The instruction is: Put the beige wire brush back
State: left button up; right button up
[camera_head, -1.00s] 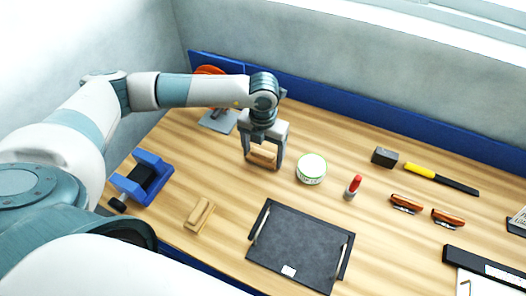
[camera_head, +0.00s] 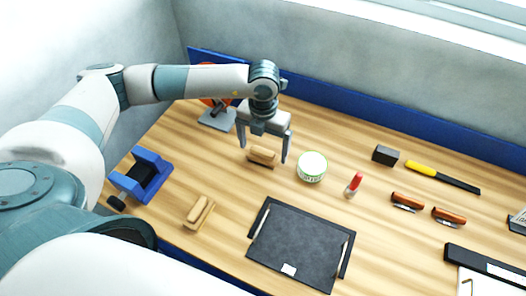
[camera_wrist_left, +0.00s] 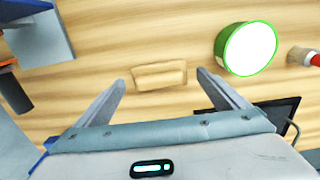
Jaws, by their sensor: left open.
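A beige brush-like block (camera_head: 263,156) with a dark underside lies on the wooden table below my left gripper; it also shows in the left wrist view (camera_wrist_left: 160,75). A second beige block with a raised grip (camera_head: 199,211) lies nearer, at the left front. I cannot make out wire bristles on either. My left gripper (camera_head: 264,155) is open and empty, its fingers spread to either side of the first block and above it, apart from it. In the left wrist view the block sits beyond the gap between the fingertips (camera_wrist_left: 160,77). My right gripper is not in view.
A green-rimmed white tin (camera_head: 312,166) stands close right of the left gripper. A red-topped tube (camera_head: 353,184), a dark tray (camera_head: 297,245), a blue holder (camera_head: 142,178) and a grey stand with an orange part (camera_head: 217,119) are around it. A blue rail runs behind.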

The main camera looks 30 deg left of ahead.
aim_at(263, 151)
pick_arm(q)
notch_tip(263, 151, up, 10)
jog(key=b, duration=0.3)
jog(key=shift+f, duration=0.1)
dwell(1.1)
